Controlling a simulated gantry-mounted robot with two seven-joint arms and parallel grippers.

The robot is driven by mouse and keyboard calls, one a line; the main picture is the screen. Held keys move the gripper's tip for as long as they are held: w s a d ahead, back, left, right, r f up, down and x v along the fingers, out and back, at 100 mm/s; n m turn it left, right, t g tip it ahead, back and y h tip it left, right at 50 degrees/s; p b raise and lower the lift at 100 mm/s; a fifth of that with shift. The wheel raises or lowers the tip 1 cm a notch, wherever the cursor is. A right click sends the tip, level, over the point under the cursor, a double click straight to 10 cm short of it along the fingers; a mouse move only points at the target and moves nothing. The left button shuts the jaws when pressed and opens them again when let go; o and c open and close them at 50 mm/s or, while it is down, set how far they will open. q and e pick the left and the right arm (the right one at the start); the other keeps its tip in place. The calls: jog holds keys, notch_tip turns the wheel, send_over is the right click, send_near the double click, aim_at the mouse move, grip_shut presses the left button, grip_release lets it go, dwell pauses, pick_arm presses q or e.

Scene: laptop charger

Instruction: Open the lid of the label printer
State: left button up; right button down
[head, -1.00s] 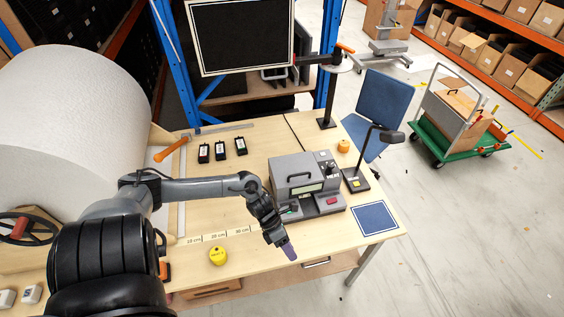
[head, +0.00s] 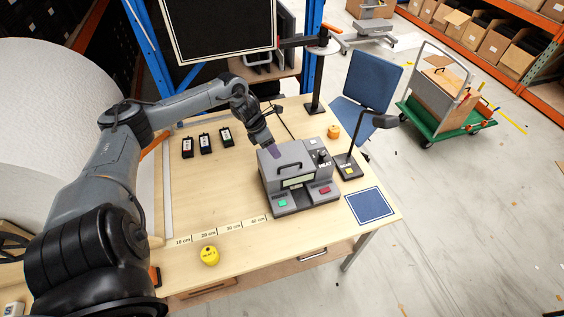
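The grey label printer (head: 312,195) stands on the wooden table, with its lid (head: 298,157) down and a dark handle (head: 290,168) on the lid's front. A green button and a red button show on its front base. My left gripper (head: 275,152) points down at the back left edge of the lid, with its purple tip in front of or close to the lid; I cannot tell if it touches. Whether its fingers are apart is too small to tell. My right gripper is not in view.
A scanner on a stand (head: 347,165) and an orange roll (head: 334,131) are right of the printer. A blue mat (head: 370,206) lies at the front right. Several dark cartridges (head: 205,143) lie at the back left. A yellow object (head: 210,256) sits near the front edge. The table's middle left is clear.

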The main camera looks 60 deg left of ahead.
pick_arm(q)
jog(key=p, duration=0.1)
send_over(282, 162)
jog(key=s+d, duration=0.2)
jog(key=d, duration=0.2)
notch_tip(282, 162, down, 7)
jog(key=shift+s+f, duration=0.1)
grip_shut()
